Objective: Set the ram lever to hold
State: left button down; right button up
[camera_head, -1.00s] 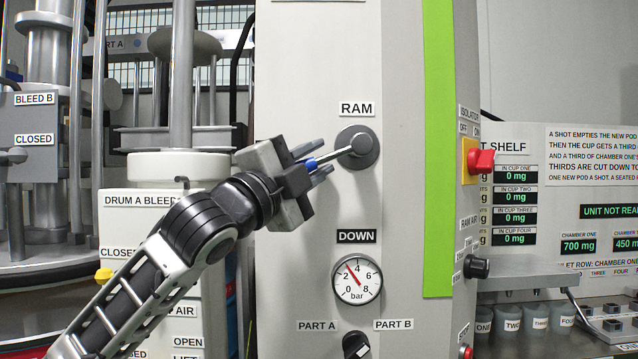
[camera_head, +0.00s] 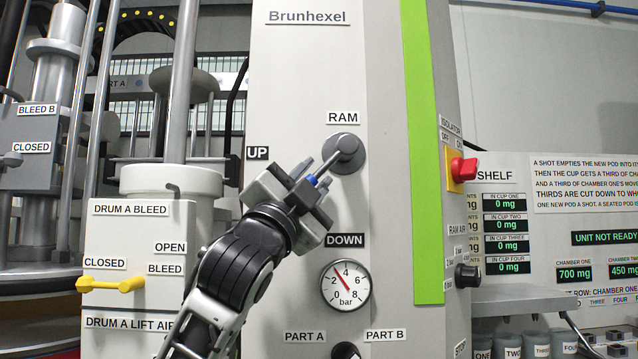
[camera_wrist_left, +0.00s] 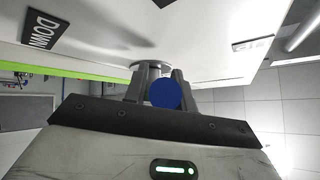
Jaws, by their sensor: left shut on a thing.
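The ram lever (camera_head: 328,166) is a grey rod on a round dark hub under the RAM label (camera_head: 342,118). It points down and left from the hub, between the UP label (camera_head: 257,153) and the DOWN label (camera_head: 345,241). My left gripper (camera_head: 313,179) is shut on the lever's blue knob (camera_head: 311,180). In the left wrist view the blue knob (camera_wrist_left: 166,93) sits between the two fingers, with the hub (camera_wrist_left: 152,66) behind it. No HOLD label is visible; the gripper and arm cover part of the panel. My right gripper is out of view.
A pressure gauge (camera_head: 345,286) below DOWN reads about 3 bar. A red isolator knob (camera_head: 463,168) is on the cabinet's right side. Cups stand on the right.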

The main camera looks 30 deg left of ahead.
pick_arm(q)
jog(key=c, duration=1.1)
grip_release()
jog(key=shift+c, duration=0.2)
jog(key=shift+f, duration=0.1)
jog(key=b+v, duration=0.5)
jog(key=v, duration=1.1)
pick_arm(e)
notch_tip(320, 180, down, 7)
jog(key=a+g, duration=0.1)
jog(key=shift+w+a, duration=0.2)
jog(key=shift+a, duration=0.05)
